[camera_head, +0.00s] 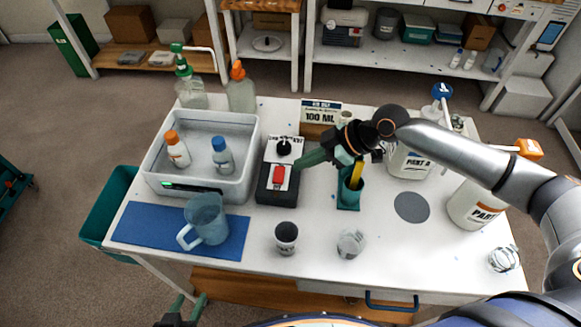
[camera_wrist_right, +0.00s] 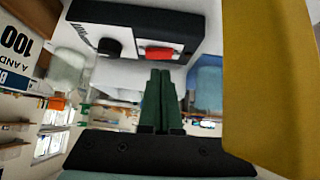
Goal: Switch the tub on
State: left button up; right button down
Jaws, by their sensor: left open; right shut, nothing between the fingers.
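The tub (camera_head: 246,178) is a white open bin at the left of the table, holding two bottles in clear liquid. A dark strip with a green lit part (camera_head: 180,186) is on its front. To its right stands a black control box (camera_head: 262,190) with a black knob and a red switch (camera_head: 278,177). The right wrist view also shows the red switch (camera_wrist_right: 159,53) and the knob (camera_wrist_right: 109,47). My right gripper (camera_head: 298,166) is shut and empty, its green fingertips close beside the switch; contact cannot be told. My left gripper (camera_head: 187,303) is open, low at the front edge.
A blue mat (camera_head: 132,224) bears a clear blue jug (camera_head: 207,220). A dark cup (camera_head: 286,238) and a clear cup (camera_head: 351,243) stand at the front. A teal holder (camera_head: 348,199) and a sign (camera_head: 320,113) are near my right arm. Large white bottles stand at right.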

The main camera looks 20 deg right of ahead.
jog(key=v, duration=0.7)
jog(key=a+r, duration=0.1)
jog(key=w+r+p, duration=0.1)
jog(key=shift+a+r+n+t, duration=0.3)
jog(key=shift+a+t, duration=0.05)
jog(key=shift+t, duration=0.05)
jog(key=shift+w, duration=0.1)
